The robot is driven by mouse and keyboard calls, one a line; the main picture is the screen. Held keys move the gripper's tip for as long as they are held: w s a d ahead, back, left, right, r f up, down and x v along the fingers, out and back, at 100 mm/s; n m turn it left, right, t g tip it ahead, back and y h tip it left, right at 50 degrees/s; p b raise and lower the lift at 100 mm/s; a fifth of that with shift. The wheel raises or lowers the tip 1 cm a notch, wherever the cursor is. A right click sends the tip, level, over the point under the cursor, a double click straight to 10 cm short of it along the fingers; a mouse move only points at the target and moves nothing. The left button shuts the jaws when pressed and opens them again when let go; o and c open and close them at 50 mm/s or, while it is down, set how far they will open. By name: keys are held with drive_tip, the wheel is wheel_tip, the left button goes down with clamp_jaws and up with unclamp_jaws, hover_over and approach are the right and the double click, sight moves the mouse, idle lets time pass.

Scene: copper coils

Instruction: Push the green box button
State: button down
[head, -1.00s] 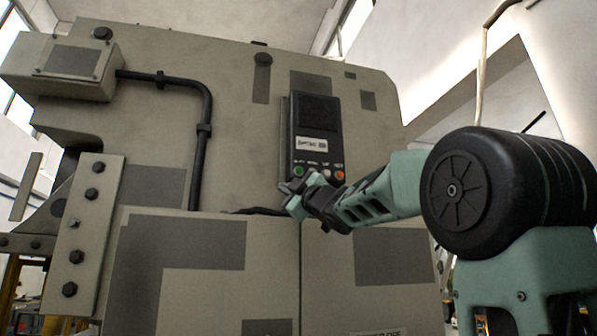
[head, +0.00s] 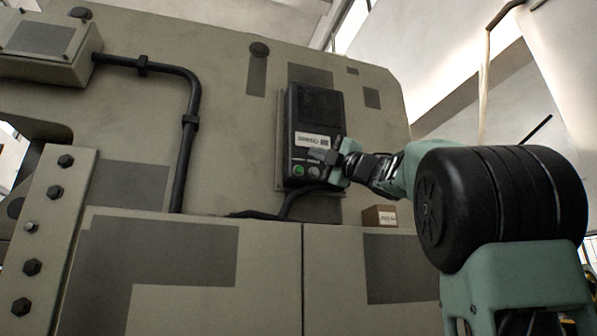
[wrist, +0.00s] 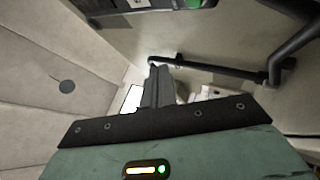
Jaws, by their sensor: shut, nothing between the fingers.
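The green button (head: 299,170) is at the lower left of a dark control box (head: 316,105) on the machine's front. A paler button (head: 314,172) sits just right of it. In the head view my gripper (head: 318,156) is in front of the box's lower part, up and right of the green button, its closed fingers pointing left. It hides the right end of the button row. In the wrist view a green patch (wrist: 194,4), probably the button, shows at the top edge, apart from my shut, empty fingers (wrist: 153,68). I cannot tell how far the fingertips are from the panel.
A black pipe (head: 188,130) runs down the machine left of the control box. A cable (head: 287,204) leaves the box's underside. A small brown box (head: 380,216) stands on the ledge (head: 250,217) below and right. The panel left of the control box is open.

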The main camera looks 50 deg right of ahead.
sight(299, 170)
drive_tip(key=shift+w+d, duration=0.1)
drive_tip(key=shift+w, duration=0.05)
drive_tip(key=shift+w+d+p, duration=0.5)
drive_tip(key=shift+w+d, duration=0.25)
drive_tip(key=shift+w, duration=0.45)
drive_tip(key=shift+w+d+p, duration=0.55)
drive_tip(key=shift+w+d, duration=0.2)
drive_tip(key=shift+w, duration=0.5)
drive_tip(key=shift+w+d+p, duration=0.5)
drive_tip(key=shift+w+d, duration=0.25)
drive_tip(key=shift+w, duration=0.45)
drive_tip(key=shift+w+d, duration=0.15)
drive_tip(key=shift+w, duration=0.2)
drive_tip(key=shift+w+d, duration=0.25)
drive_tip(key=shift+w, duration=0.1)
idle(0.3)
drive_tip(key=shift+s+a+b, duration=0.3)
drive_tip(key=shift+s+a, duration=0.15)
drive_tip(key=shift+s, duration=0.25)
drive_tip(key=shift+s, duration=0.1)
